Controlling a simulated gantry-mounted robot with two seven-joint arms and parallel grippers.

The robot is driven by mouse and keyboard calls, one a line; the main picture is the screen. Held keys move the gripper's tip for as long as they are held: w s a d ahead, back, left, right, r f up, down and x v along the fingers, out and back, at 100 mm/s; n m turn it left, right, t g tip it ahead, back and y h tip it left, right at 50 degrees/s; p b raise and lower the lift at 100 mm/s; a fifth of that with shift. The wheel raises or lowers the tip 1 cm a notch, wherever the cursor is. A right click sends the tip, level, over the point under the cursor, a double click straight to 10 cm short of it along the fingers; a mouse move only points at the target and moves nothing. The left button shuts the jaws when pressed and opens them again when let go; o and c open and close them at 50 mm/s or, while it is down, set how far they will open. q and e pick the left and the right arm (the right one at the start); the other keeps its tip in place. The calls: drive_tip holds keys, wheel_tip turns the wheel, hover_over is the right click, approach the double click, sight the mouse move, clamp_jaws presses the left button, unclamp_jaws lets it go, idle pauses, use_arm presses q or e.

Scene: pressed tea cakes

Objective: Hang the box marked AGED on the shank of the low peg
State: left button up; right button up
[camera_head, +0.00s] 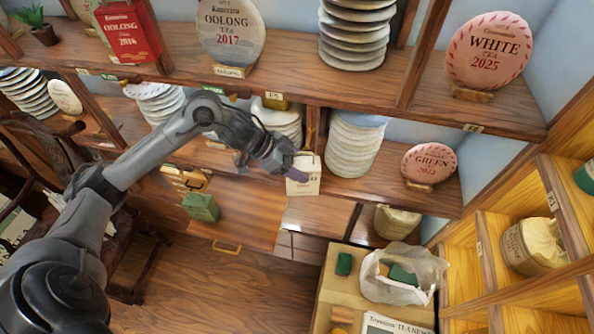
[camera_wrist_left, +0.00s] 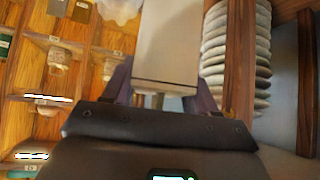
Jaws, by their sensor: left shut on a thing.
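My left gripper (camera_head: 297,172) is shut on a small cream box (camera_head: 303,186), which hangs in the air in front of the shelf's lower right part. The cream box (camera_wrist_left: 180,45) also shows in the left wrist view, between the two fingers of my left gripper (camera_wrist_left: 165,95). Its small dark marking is too small to read, so I cannot confirm AGED. A green box (camera_head: 201,207) hangs left of it, below brass-coloured fittings (camera_head: 188,181). I cannot tell which fitting is the low peg. My right gripper is not in view.
Stacks of pale tea cakes (camera_head: 354,143) stand on the shelf close behind the box. Below, a carton (camera_head: 345,262) carries a plastic bag (camera_head: 430,275). The wooden floor (camera_head: 185,290) is open at the lower left.

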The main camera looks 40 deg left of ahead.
use_arm(q)
drive_tip(key=w+a+f+b, duration=0.1)
drive_tip(key=w+a, duration=0.2)
drive_tip(key=w, duration=0.2)
drive_tip(key=shift+w+a+f, duration=0.15)
drive_tip(key=shift+w+f, duration=0.05)
drive_tip(key=shift+w, duration=0.1)
idle(0.6)
idle(0.6)
drive_tip(key=o, duration=0.9)
drive_tip(key=shift+o, duration=1.2)
drive_tip(key=shift+f, duration=0.1)
drive_tip(key=shift+o, duration=0.2)
drive_tip(key=shift+a+f, duration=0.1)
